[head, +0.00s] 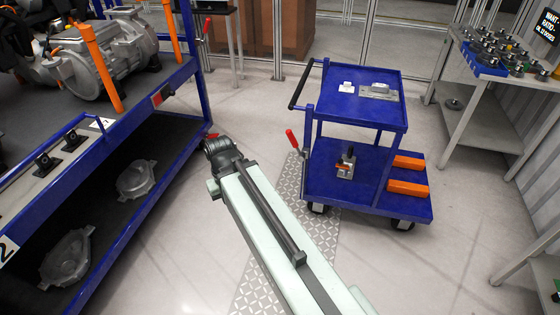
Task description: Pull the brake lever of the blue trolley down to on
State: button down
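The blue trolley (353,195) stands right of centre on the floor, with a black push handle at its upper left. Its brake lever (292,140) has a red grip and sticks up and to the left from the trolley's left side, above the lower deck. My arm reaches in from the bottom, and its dark end (222,157) is left of the lever, well apart from it. No fingers can be made out there, so I cannot tell whether my gripper is open or shut.
A blue rack (150,115) with a motor stands at the left, close to my arm's end. A table (490,85) with small parts is at the right. Orange blocks (408,187) lie on the trolley's lower deck. Floor between rack and trolley is clear.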

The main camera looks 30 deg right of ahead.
aim_at(290, 135)
jog(key=u, duration=0.4)
jog(key=i, duration=1.25)
jog(key=z, duration=0.45)
jog(key=k, duration=0.9)
jog(key=z, duration=0.2)
jog(key=i, duration=0.9)
jog(key=u, duration=0.05)
